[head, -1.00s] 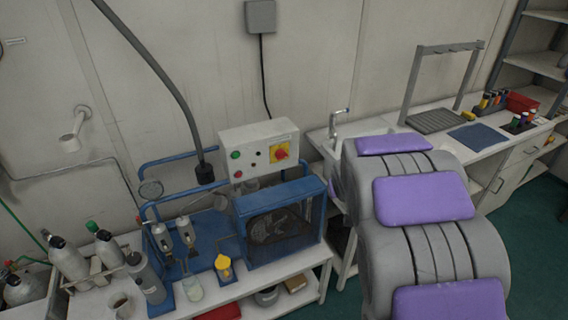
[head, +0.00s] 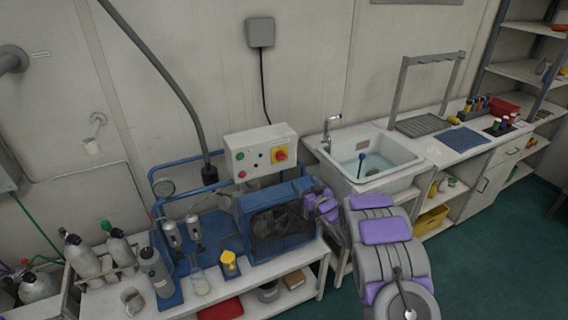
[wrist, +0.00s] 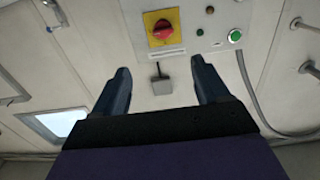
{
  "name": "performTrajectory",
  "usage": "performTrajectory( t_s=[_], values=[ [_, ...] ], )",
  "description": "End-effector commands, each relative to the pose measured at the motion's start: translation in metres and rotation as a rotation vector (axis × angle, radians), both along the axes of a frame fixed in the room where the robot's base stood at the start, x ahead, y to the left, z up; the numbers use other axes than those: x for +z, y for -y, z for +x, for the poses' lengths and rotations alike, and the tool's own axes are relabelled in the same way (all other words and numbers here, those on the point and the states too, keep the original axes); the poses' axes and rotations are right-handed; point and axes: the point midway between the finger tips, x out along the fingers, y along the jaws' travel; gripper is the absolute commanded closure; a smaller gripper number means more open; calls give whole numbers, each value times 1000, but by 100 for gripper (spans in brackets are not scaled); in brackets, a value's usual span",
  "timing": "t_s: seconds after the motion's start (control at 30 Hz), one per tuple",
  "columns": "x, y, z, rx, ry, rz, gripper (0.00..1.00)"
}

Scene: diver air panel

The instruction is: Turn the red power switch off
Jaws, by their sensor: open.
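The red power switch (head: 280,155) is a rotary knob on a yellow plate, at the right end of the white control box (head: 248,158). In the wrist view the red switch (wrist: 163,31) shows at the top, beyond my fingertips and a little above the gap between them. My gripper (wrist: 160,64) is open and empty, with its two dark fingers apart and not seen touching the switch. In the head view my wrist is just right of the blue compressor, below and right of the box; the fingers are hard to make out there.
A green button (wrist: 235,36) sits beside the switch on the box. The blue compressor (head: 275,222) stands below it. A hose (head: 165,75) hangs left of the box. A white sink (head: 368,165) is to the right, gas cylinders (head: 85,255) to the left.

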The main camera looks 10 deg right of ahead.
Motion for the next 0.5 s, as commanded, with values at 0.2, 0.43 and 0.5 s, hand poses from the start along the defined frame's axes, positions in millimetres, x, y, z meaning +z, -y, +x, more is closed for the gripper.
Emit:
performTrajectory(
  t_s=[0.2, 0.43, 0.5],
  values=[
    [-2, -5, 6, 14, 18, 12, 26],
    [-1, -13, 31, 12, 19, 12, 26],
    [-1, -15, 39, 12, 21, 11, 26]
  ],
)
